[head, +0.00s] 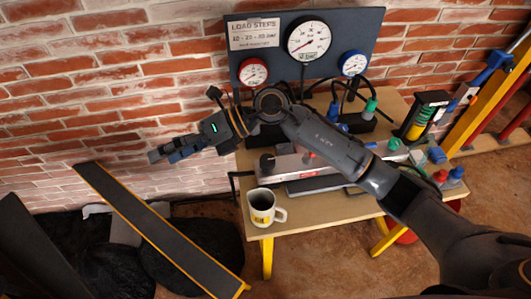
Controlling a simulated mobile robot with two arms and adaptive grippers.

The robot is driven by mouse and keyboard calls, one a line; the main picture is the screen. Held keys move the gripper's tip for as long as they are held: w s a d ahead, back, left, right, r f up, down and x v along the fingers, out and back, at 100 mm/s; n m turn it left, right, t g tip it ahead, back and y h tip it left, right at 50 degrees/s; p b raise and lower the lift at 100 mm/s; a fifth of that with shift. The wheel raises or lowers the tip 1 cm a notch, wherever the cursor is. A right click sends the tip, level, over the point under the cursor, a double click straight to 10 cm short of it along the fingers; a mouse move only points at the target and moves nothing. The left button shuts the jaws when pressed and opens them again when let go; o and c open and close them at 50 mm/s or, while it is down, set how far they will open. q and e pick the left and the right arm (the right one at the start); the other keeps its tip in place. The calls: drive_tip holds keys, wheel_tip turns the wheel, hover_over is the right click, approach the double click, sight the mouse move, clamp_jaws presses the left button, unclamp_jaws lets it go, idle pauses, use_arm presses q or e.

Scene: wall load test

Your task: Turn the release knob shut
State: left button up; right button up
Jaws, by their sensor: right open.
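A grey pump block (300,168) lies on the wooden table, with a black knob (266,162) at its left end. I cannot tell for sure that this is the release knob, or whether it is shut. My right arm reaches in from the right across the table and hides part of the block. My right gripper (170,151) is open and empty, left of the table in front of the brick wall, clearly apart from the black knob. My left gripper is not in view.
The wooden table (340,212) carries a mug (263,207) at its front left. A gauge panel (270,30) stands at the back. Red (440,176) and green (394,144) knobs sit at the right. An orange-edged dark board (150,225) leans at left over black sacks.

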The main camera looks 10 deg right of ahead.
drive_tip(key=w+d+f+n+h, duration=0.2)
drive_tip(key=w+d+f+h, duration=0.2)
drive_tip(key=d+f+h, duration=0.3)
wheel_tip(320, 180, up, 2)
drive_tip(key=t+h, duration=0.2)
drive_tip(key=h, duration=0.5)
hover_over(267, 159)
drive_tip(key=shift+m, duration=0.4)
wheel_tip(267, 159, down, 12)
drive_tip(key=p, duration=0.3)
drive_tip(key=shift+s+r+p, duration=0.1)
drive_tip(key=shift+r+p, duration=0.1)
drive_tip(key=shift+p, duration=0.1)
drive_tip(key=shift+f, duration=0.8)
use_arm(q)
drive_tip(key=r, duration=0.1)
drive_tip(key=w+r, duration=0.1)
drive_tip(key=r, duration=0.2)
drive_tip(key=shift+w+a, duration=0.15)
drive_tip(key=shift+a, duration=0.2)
use_arm(e)
drive_tip(key=shift+c, duration=0.4)
drive_tip(key=c, duration=1.1)
